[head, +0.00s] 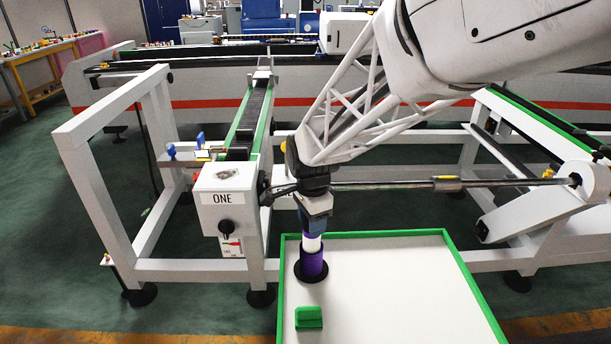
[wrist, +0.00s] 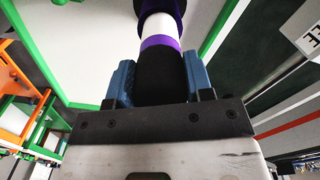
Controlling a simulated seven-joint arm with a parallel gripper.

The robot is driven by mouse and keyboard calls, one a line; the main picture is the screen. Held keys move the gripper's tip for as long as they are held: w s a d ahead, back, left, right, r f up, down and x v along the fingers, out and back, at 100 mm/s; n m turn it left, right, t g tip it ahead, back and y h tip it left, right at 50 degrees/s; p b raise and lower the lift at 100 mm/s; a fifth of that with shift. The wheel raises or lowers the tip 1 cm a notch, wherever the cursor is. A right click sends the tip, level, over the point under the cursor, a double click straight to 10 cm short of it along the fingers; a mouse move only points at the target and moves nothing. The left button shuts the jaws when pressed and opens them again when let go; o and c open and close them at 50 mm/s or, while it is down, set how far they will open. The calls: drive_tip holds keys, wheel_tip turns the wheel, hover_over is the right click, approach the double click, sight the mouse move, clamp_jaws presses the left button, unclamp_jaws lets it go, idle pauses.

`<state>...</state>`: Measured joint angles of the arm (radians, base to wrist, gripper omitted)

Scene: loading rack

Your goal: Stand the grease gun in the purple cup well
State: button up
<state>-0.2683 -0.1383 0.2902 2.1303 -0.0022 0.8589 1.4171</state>
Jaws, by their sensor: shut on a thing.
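The grease gun (head: 312,244) is upright under my gripper (head: 316,217). It shows a white section with a purple band above it. In the wrist view the grease gun (wrist: 160,75) has a black body between the two blue fingers of my gripper (wrist: 160,82), which are shut on it. The purple cup well (head: 312,264) stands on a dark round base in the white tray, directly below the gun. The white section meets the cup's mouth and its lower end is hidden there. How deep it sits I cannot tell. The cup well (wrist: 160,7) also shows at the wrist view's top edge.
The white tray (head: 400,285) has a green rim, and its right side is clear. A small green block (head: 309,317) stands in front of the cup. A white box marked ONE (head: 224,205) and a white frame (head: 75,130) stand to the left.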

drive_tip(key=shift+f, duration=0.3)
idle(0.5)
drive_tip(key=o, duration=1)
drive_tip(key=shift+r, duration=3.95)
drive_tip(key=shift+s+d+r+n+t, duration=0.45)
drive_tip(key=shift+s+d+n, duration=1.9)
drive_tip(key=shift+s, duration=1.7)
drive_tip(key=shift+s+d+r+n+t, duration=0.45)
drive_tip(key=shift+s+d+n, duration=1.9)
drive_tip(key=shift+s, duration=1.7)
drive_tip(key=shift+s+d+r+n+t, duration=0.45)
drive_tip(key=shift+s+d+n, duration=1.35)
drive_tip(key=shift+s+d, duration=1.7)
